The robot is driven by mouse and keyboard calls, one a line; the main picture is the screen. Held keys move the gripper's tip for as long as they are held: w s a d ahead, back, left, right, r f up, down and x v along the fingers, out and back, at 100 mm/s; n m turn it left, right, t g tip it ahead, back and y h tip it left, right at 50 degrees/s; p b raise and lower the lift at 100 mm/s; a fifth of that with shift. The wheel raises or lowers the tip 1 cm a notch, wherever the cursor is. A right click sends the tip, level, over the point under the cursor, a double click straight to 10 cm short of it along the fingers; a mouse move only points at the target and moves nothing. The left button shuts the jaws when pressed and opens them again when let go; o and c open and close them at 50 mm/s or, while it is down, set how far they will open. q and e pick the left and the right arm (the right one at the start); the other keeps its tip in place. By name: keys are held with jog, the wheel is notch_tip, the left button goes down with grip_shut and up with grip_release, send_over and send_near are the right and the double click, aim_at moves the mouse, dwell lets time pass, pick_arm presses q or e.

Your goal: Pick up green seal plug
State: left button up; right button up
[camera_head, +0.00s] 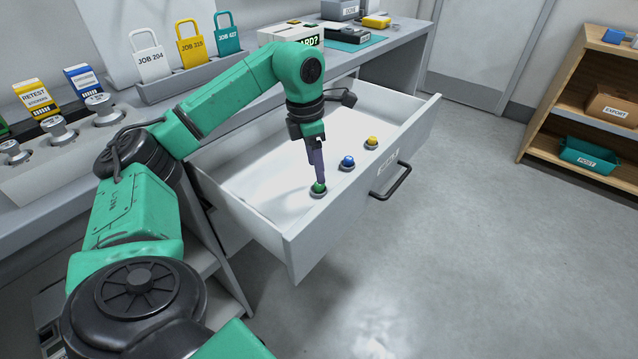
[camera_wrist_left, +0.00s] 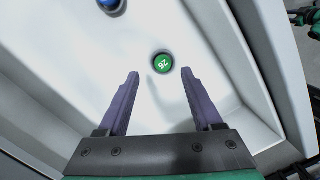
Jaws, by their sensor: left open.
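The green seal plug (camera_head: 318,188) stands on the floor of the open white drawer, near its front left corner. In the left wrist view the green plug (camera_wrist_left: 162,63) shows its round top with a number on it, ahead of the fingertips and roughly centred between them. My left gripper (camera_head: 317,178) points down into the drawer close above the plug. Its two purple fingers are open and nothing is between them in the left wrist view (camera_wrist_left: 165,85).
A blue plug (camera_head: 347,162) and a yellow plug (camera_head: 371,143) stand in a row beyond the green one. The drawer's front wall (camera_head: 350,212) and side walls rise around them. The drawer floor behind the row is clear. Padlock signs and metal weights stand on the bench (camera_head: 165,102).

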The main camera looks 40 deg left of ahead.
aim_at(319, 188)
pick_arm(q)
jog(key=f, duration=0.4)
jog(key=shift+d+b, duration=0.35)
jog(key=shift+f, duration=0.25)
grip_shut()
jog(key=shift+r, duration=0.15)
